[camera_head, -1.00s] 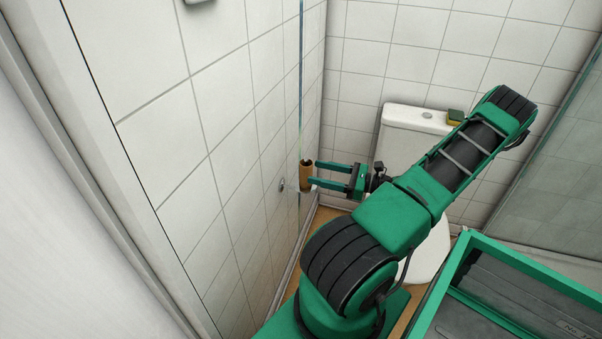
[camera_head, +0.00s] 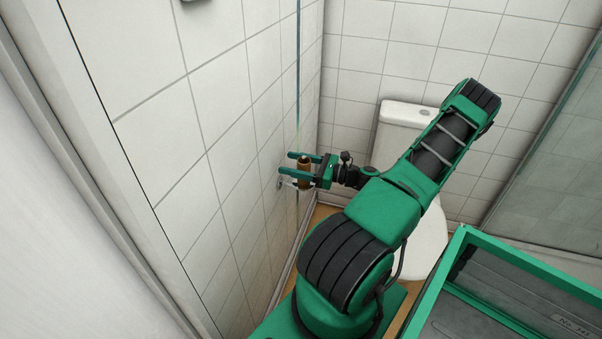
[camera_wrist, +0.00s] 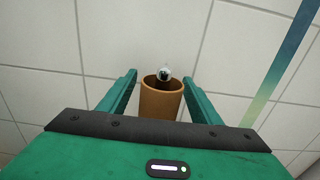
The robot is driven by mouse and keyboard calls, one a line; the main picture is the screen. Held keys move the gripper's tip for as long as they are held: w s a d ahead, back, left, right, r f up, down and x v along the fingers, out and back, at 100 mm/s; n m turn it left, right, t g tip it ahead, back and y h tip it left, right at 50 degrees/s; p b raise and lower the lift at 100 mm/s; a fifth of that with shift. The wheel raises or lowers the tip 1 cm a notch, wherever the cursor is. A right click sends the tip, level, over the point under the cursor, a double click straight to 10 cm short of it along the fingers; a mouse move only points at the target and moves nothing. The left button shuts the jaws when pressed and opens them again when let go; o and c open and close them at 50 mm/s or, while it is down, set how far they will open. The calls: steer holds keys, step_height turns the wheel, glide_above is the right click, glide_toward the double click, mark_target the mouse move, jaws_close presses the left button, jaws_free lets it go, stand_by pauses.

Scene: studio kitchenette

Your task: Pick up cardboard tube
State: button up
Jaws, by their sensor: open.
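The cardboard tube (camera_wrist: 161,104) is brown, upright and hollow, and stands close to the tiled wall. In the wrist view it sits between the two green fingers of my gripper (camera_wrist: 160,92), with a small gap on each side. A shiny round metal end shows at its open top. In the head view my gripper (camera_head: 292,169) reaches left toward the wall with its fingers on either side of the tube (camera_head: 304,172), which is partly hidden by them. The gripper is open and not closed on the tube.
A tiled wall (camera_head: 240,130) stands just beyond the fingertips. A white toilet (camera_head: 404,116) is behind my arm. A glass panel (camera_head: 560,170) is at the right. A thin vertical strip (camera_head: 298,80) runs down the wall above the tube.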

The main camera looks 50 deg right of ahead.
steer(key=c, duration=1.1)
